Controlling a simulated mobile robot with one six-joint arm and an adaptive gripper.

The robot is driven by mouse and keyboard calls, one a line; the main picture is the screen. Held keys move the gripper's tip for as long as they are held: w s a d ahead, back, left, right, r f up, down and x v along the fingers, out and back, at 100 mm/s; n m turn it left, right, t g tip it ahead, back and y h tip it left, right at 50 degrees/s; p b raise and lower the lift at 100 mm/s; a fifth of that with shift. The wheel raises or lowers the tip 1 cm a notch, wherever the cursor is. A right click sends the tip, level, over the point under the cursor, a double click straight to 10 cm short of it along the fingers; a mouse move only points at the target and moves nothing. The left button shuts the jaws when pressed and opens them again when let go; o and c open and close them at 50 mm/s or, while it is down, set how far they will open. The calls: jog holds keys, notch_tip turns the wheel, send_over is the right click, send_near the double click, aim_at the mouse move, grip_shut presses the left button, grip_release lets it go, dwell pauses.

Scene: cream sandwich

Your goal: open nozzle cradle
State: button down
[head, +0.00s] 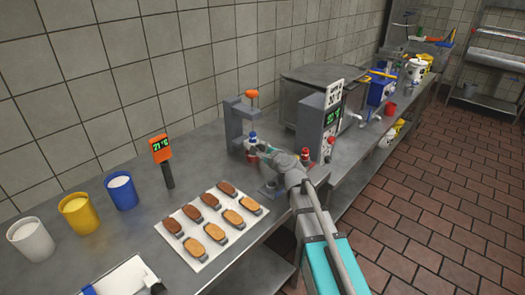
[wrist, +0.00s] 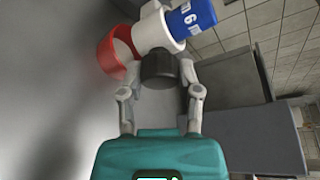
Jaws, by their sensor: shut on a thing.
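A grey C-shaped stand (head: 233,122) with an orange knob (head: 252,94) on top stands against the wall side of the counter. I cannot tell whether it is the nozzle cradle. A nozzle-like part with a blue, marked cap (wrist: 191,18) and white body (wrist: 153,30) shows at the top of the wrist view; its blue top (head: 253,137) shows by the stand in the head view. My gripper (wrist: 158,70) is shut on a dark grey cylinder (wrist: 159,66) joined to or just in front of the white body. A red cup-like part (wrist: 112,55) is beside it.
A tray (head: 193,262) of several brown and tan biscuits lies left of my arm. White, yellow and blue cups (head: 121,192) and an orange thermometer (head: 161,149) stand farther left. A grey machine (head: 325,120) with a display and a red-capped bottle (head: 305,155) are close on the right.

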jog(key=shift+s+d, duration=1.1)
jog(key=shift+d, duration=0.2)
jog(key=shift+s+d, duration=1.05)
jog(key=shift+d, duration=0.25)
jog(key=shift+c, duration=1.5)
grip_release()
jog(key=shift+w, duration=0.1)
